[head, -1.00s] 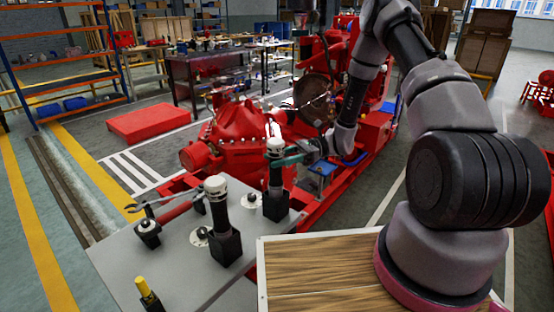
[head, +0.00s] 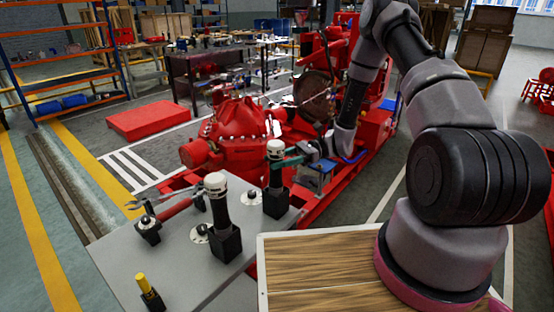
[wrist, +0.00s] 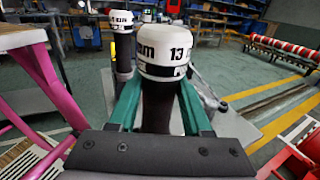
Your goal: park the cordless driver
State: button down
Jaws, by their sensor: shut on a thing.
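The cordless driver (head: 274,152), black with a white cap, is held upright at the black holder block (head: 276,204) on the grey table's right side. Its lower end meets the block; I cannot tell how deep it sits. My gripper (head: 292,161) has teal fingers shut around the driver's body just below the cap. In the wrist view the cap (wrist: 163,50) reads "13" and stands between the teal fingers (wrist: 160,108). A second, similar driver (head: 217,192) stands upright in another black block (head: 226,243) to the left.
The grey table (head: 185,262) also carries a wrench (head: 150,203) on a black stand and a yellow-topped tool (head: 146,287). The red pumpset (head: 238,130) stands close behind it. A wooden-topped surface (head: 315,275) lies in front on the right.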

jog(key=shift+f, duration=0.1)
jog(key=shift+c, duration=1.3)
grip_release()
jog(key=shift+d+f, duration=0.1)
jog(key=v, duration=1)
jog(key=shift+w+d, duration=0.15)
jog(key=shift+d, duration=0.1)
jog(key=s+d+r+n+t+h, duration=0.2)
jog(key=s+r+n+t+h, duration=0.1)
jog(key=r, duration=0.8)
jog(key=s+d+r+n+t+h, duration=0.3)
jog(key=s+r+t+h, duration=0.2)
jog(key=s+r, duration=0.4)
jog(key=s+d+r+n+t+h, duration=0.2)
jog(key=s+r+t+h, duration=0.3)
jog(key=r, duration=0.9)
jog(key=shift+s+d+r+n+h, duration=0.4)
jog(key=shift+s+n+h, duration=0.4)
jog(key=shift+s+n, duration=0.1)
